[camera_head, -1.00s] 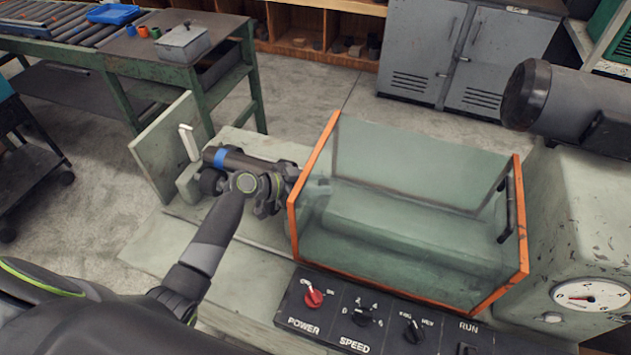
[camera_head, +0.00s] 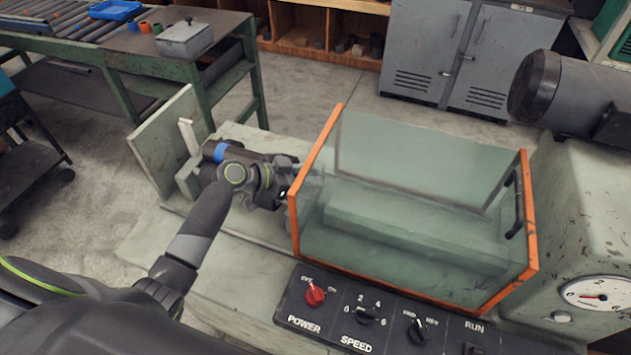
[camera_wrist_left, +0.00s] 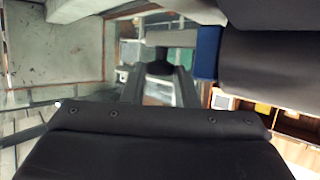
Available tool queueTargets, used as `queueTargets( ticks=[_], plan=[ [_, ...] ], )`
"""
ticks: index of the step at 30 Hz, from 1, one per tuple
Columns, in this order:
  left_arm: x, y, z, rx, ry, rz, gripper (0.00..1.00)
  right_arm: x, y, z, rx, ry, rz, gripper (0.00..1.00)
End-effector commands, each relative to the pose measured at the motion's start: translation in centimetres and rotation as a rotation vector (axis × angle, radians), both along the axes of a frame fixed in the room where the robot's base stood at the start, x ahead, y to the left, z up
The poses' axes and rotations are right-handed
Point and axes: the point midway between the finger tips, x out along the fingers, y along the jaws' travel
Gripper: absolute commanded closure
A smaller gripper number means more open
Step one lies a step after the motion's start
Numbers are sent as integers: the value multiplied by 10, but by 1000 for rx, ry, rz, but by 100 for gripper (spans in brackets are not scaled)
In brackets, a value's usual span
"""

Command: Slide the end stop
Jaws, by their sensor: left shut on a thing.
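My left gripper (camera_head: 283,180) is at the left orange edge of the clear guard. Its fingers point right, and it is shut on a small part that its fingers mostly hide. I cannot tell for sure that this part is the end stop. In the left wrist view, the dark fingers (camera_wrist_left: 157,80) converge toward a black spot. A dark cylinder with a blue band (camera_head: 220,152) shows behind my wrist. My right gripper is not in view.
The orange-framed clear guard (camera_head: 420,200) closes off the space right of the gripper. A control panel (camera_head: 385,322) with knobs lies in front. A pale upright plate (camera_head: 165,145) stands at the left, and a grey motor (camera_head: 560,92) at the right.

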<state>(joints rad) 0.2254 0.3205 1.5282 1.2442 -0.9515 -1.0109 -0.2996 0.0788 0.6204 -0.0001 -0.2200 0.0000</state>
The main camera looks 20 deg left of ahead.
Motion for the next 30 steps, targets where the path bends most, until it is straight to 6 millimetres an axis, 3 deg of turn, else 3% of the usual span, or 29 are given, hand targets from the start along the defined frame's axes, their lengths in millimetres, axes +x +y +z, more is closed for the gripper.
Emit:
queueTargets(
  ticks=[9, 10, 11, 22, 30],
  plan=[
    [0, 3, 1, 2, -2, 1, 100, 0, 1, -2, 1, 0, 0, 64],
    [0, 3, 1, 2, -2, 1, 71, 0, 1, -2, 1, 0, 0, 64],
    [0, 3, 1, 1, -1, 1, 67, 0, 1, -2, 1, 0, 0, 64],
    [-2, 6, 1, 2, -1, 1, 66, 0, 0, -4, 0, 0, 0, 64],
    [-27, 34, 13, 8, -2, 1, 66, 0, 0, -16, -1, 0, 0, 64]
  ],
)
